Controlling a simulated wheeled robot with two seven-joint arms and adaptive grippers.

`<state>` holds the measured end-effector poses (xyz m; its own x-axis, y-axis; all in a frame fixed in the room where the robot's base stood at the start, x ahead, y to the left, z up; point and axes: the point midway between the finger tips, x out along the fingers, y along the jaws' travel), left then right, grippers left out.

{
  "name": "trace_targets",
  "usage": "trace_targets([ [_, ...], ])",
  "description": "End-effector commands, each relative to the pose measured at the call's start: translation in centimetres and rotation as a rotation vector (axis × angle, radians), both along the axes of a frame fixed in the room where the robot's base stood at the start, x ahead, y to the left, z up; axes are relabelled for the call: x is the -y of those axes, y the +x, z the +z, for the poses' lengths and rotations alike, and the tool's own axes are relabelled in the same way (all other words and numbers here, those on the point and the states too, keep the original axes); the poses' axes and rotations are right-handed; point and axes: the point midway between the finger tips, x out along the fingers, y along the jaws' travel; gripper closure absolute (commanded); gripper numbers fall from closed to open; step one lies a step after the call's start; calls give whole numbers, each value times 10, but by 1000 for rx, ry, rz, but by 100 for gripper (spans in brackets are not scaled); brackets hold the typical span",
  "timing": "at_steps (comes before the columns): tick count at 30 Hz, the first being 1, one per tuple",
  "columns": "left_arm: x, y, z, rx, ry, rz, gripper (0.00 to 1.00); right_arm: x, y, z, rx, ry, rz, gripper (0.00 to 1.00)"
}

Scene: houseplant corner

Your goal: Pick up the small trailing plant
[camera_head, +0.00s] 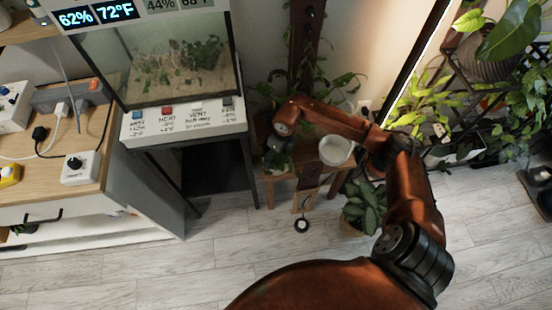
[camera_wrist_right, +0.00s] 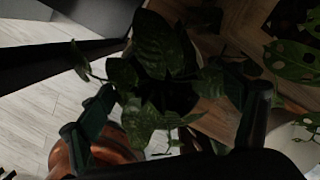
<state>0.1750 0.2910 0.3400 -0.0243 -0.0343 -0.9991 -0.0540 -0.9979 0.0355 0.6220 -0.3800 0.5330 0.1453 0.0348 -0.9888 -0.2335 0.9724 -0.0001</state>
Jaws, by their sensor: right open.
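The small trailing plant (camera_head: 277,164) sits at the left end of a low wooden stand in the head view, partly covered by my right gripper (camera_head: 279,147). In the right wrist view the plant's dark green leaves (camera_wrist_right: 150,75) fill the middle of the picture. My right gripper (camera_wrist_right: 172,115) is open, with one finger on each side of the leaves. The leaves hide most of the pot, and I cannot tell whether the fingers touch it. My left gripper is not in view.
A white pot (camera_head: 335,150) stands on the same wooden stand (camera_head: 309,186), close to my right arm. A broad-leaved plant (camera_head: 366,205) is on the floor to the right. A glass terrarium (camera_head: 170,65) on a dark frame is to the left.

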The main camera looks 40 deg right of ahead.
Motion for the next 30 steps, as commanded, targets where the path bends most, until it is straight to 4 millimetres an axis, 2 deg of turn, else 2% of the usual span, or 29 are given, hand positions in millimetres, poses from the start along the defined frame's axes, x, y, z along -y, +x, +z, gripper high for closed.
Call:
trace_targets([
  [2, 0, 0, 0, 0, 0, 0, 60, 0, 0, 0, 0, 0, 0, 18],
  [22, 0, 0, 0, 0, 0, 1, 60, 0, 0, 0, -1, 0, 0, 64],
  [30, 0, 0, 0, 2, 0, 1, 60, 0, 0, 1, 1, 0, 0, 65],
])
